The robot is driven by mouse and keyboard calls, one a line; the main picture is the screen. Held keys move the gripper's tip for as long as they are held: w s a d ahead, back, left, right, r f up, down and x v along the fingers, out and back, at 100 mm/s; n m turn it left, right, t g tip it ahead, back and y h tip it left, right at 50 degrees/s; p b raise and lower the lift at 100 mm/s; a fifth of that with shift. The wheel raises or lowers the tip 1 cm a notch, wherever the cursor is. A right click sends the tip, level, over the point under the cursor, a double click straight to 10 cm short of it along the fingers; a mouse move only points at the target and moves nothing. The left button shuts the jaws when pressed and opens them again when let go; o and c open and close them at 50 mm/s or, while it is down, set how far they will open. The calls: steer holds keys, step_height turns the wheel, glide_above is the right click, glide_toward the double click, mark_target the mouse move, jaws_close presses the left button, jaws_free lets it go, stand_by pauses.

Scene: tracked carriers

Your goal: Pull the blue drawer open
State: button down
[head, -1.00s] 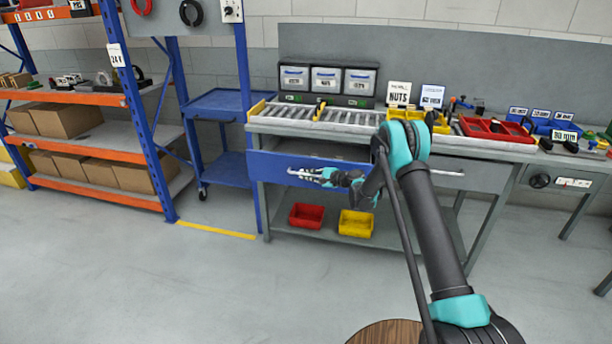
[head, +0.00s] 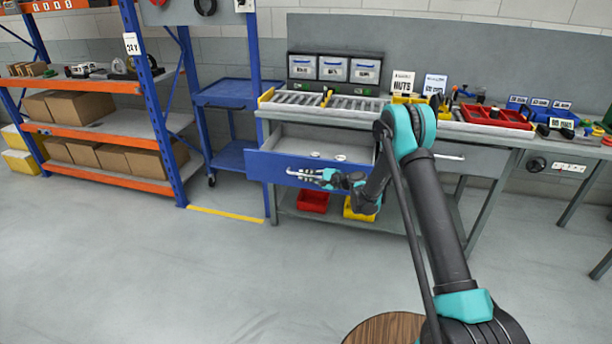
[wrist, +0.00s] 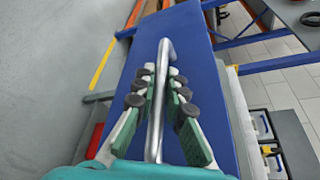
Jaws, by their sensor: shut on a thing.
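The blue drawer (head: 262,166) is at the left of the workbench in the head view. It stands out from the bench, and its light inside shows with a few small pale items in it. Its front also fills the middle of the wrist view (wrist: 203,60). A silver bar handle (wrist: 160,75) runs along the front. My gripper (head: 318,176) is at the handle, and in the wrist view its green-padded fingers (wrist: 158,88) lie on both sides of the bar, shut on it. Part of the drawer is hidden behind my arm.
The workbench (head: 480,131) carries a roller strip (head: 300,98), bins and a red tray (head: 495,116). A red bin (head: 312,201) and a yellow bin (head: 352,212) sit on its lower shelf. A blue cart (head: 225,95) and an orange rack (head: 90,85) stand left. The floor in front is clear.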

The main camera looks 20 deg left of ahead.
steer(key=c, duration=1.6)
jaws_free()
steer(key=shift+o, duration=0.2)
steer(key=shift+d, duration=0.15)
steer(key=v, duration=1.1)
steer(key=shift+d, duration=0.35)
steer(key=shift+s+r, duration=0.1)
steer(key=shift+s, duration=0.05)
